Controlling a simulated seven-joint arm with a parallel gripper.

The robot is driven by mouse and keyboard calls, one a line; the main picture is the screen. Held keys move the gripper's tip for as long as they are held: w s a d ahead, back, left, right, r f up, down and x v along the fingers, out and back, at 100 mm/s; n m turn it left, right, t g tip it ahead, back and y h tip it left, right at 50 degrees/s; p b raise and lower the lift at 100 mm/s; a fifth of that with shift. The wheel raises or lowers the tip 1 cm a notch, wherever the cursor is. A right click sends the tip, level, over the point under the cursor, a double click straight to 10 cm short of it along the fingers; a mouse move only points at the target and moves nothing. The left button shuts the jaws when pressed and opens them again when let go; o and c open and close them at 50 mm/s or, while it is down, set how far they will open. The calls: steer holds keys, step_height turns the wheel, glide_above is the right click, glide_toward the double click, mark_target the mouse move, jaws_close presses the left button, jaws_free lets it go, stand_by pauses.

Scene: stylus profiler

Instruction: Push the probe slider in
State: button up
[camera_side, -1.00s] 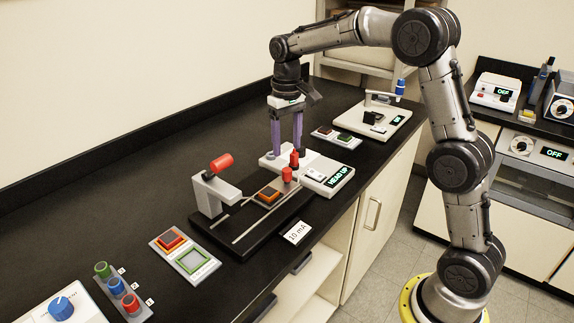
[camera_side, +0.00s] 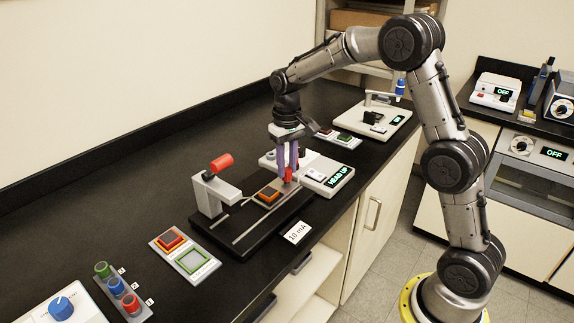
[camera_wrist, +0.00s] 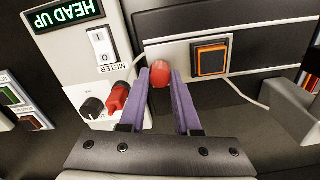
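The probe slider (camera_side: 278,188) is a pale bar lying across the dark base, with an orange-edged dark chip (camera_side: 268,194) on it and a red knob (camera_side: 288,175) at its right end. The knob (camera_wrist: 158,77) and the slider strip (camera_wrist: 184,57) also show in the wrist view. My gripper (camera_side: 287,173), with purple fingers, reaches down over the knob. In the wrist view its fingertips (camera_wrist: 160,74) stand one on each side of the knob, closed in to about its width. The knob's lower part is hard to see.
The meter box reading HEAD UP (camera_side: 326,173) stands close behind the gripper, with a red plug (camera_wrist: 118,95) near the fingers. A grey post (camera_side: 212,196) with a red handle stands left of the slider. A 10 mA card (camera_side: 297,232) is at the counter edge.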

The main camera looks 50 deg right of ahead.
jaws_close()
stand_by(1.0)
